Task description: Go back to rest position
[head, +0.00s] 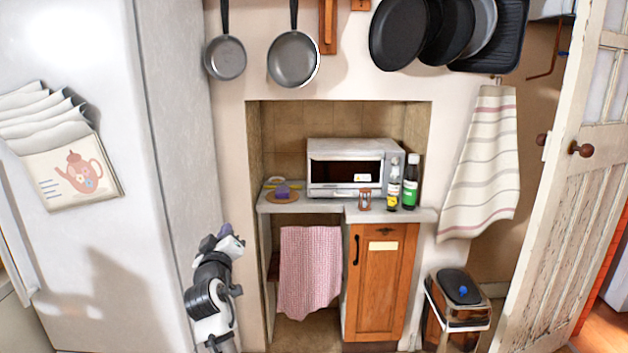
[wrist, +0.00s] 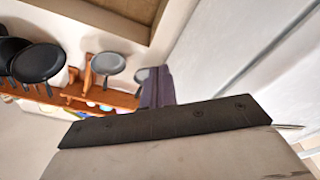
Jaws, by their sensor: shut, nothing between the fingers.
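My gripper (head: 227,232) is raised at the end of my folded arm, in the lower left middle of the head view. It is between the fridge side and the counter niche, and it is small there. In the wrist view, its purple-grey fingers (wrist: 156,87) stand together beyond a dark plate, with nothing seen between them. The gripper appears apart from the counter and its objects.
A counter (head: 325,205) bears a toaster oven (head: 345,168), two bottles, an hourglass (head: 365,199) and a purple item (head: 283,192) on a round board. The fridge (head: 90,220) is left. A bin (head: 458,310) and open door (head: 555,200) are right. Pans hang above.

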